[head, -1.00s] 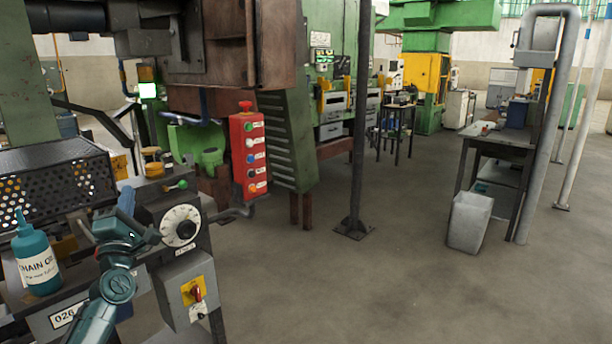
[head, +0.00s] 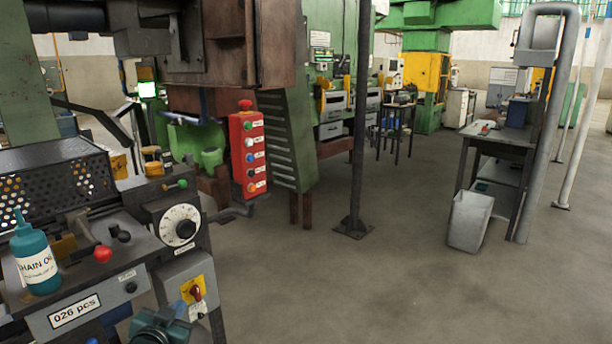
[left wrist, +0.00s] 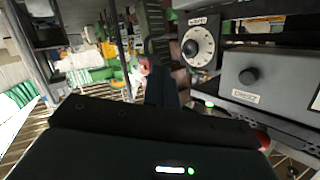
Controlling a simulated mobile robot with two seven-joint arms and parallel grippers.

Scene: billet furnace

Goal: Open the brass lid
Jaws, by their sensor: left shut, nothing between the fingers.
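A small pot with a brass-yellow lid (head: 152,152) stands on the machine in the head view, behind the white dial. The lid appears down on the pot. My left gripper (head: 176,314) is low at the bottom edge of the head view, in front of the grey switch box and well below and apart from the lid. Most of its arm is out of the picture. In the left wrist view the dark fingers (left wrist: 163,88) are together with nothing between them. I cannot make out the lid in that view. My right gripper is not in view.
The white dial (head: 180,226), a chain oil bottle (head: 37,262), a red knob (head: 102,254) and a perforated guard (head: 60,185) crowd the machine. The grey switch box (head: 186,285) juts out below. A red button panel (head: 249,155) hangs behind.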

